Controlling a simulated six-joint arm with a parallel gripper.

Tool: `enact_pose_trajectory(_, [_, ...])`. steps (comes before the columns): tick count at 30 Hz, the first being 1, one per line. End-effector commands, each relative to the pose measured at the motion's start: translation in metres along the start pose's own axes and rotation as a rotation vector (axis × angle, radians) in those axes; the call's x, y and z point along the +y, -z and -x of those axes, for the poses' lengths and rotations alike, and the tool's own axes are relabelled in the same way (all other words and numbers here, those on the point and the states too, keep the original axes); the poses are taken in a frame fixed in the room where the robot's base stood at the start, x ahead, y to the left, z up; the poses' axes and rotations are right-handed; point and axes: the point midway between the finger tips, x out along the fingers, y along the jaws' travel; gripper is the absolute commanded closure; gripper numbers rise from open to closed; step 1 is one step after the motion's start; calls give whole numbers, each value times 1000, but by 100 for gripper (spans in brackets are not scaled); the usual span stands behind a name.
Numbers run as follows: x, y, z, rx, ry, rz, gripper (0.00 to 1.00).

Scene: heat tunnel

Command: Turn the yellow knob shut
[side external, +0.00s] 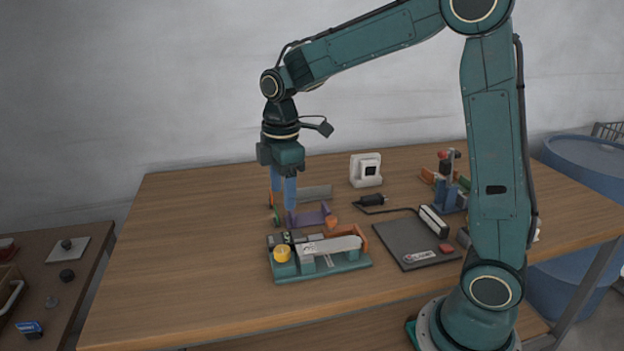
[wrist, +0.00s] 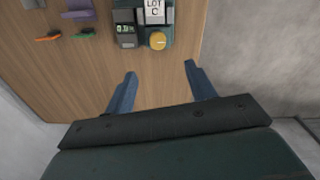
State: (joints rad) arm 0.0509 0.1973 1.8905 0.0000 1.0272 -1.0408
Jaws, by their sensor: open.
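The yellow knob (side external: 282,253) sits on the left end of a teal-based device (side external: 345,264) on the wooden table. In the wrist view the knob (wrist: 158,40) is beyond my fingertips, roughly between their lines, with a small display (wrist: 125,41) to its left. My gripper (side external: 283,203) points down above the table, apart from the knob and behind it in the side view. In the wrist view its two blue fingers (wrist: 160,70) are spread wide with nothing between them. The knob's turn position is too small to read.
A purple part (side external: 313,217) stands close to my fingers. A dark mat (side external: 412,243) with a corded tool lies right of the device. A white block (side external: 366,169) and a blue stand (side external: 447,194) are farther back. The table's left side is bare.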

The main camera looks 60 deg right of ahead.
Motion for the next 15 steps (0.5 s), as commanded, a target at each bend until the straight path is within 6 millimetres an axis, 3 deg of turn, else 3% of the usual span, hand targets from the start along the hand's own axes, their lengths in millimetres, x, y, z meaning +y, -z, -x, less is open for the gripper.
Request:
enact_pose_trajectory(5, [10, 4, -11, -12, 21, 51, 45])
enact_pose_trajectory(15, [10, 4, -15, -13, 24, 59, 45])
